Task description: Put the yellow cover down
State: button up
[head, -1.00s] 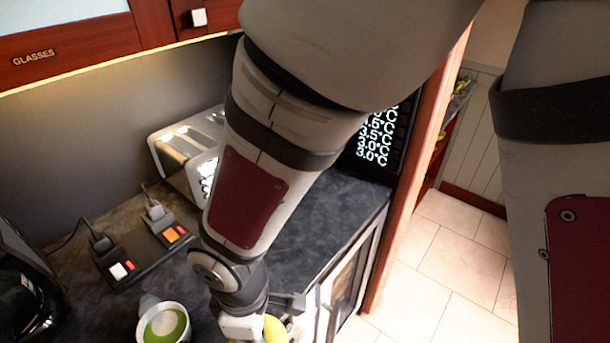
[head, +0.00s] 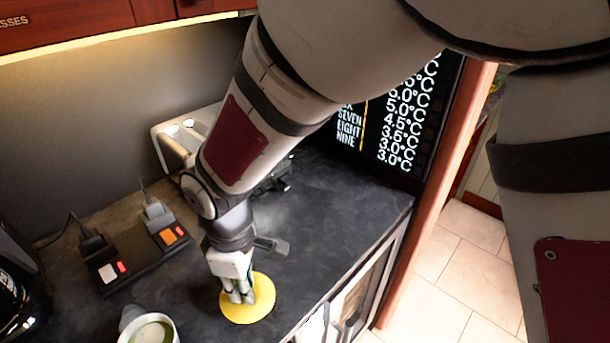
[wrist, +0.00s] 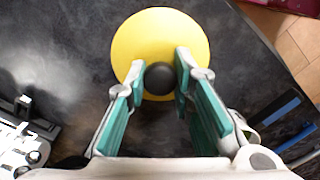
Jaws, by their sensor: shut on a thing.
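The yellow cover (head: 262,303) is a round flat disc at the counter's front part in the head view. In the wrist view the yellow cover (wrist: 150,35) has a black round knob (wrist: 159,78) at its middle. My gripper (head: 240,294) is over the cover, and in the wrist view my gripper (wrist: 160,80) has its green-padded fingers on both sides of the knob, shut on it. The cover looks level and at or just above the dark counter (head: 335,215); I cannot tell whether it touches. The knob is hidden in the head view.
A mug with green contents (head: 152,331) stands left of the cover. A power strip (head: 140,258) with plugs lies behind it. A toaster (head: 180,135) is at the back, partly behind my arm. The counter's front edge (head: 350,275) is close on the right.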

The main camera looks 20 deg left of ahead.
jog(key=shift+w+a+f, duration=0.15)
jog(key=shift+w+a, duration=0.2)
jog(key=shift+a, duration=0.1)
jog(key=shift+f+b, duration=1)
jog(key=shift+f, duration=0.65)
jog(key=shift+f, duration=0.15)
jog(key=o, duration=0.9)
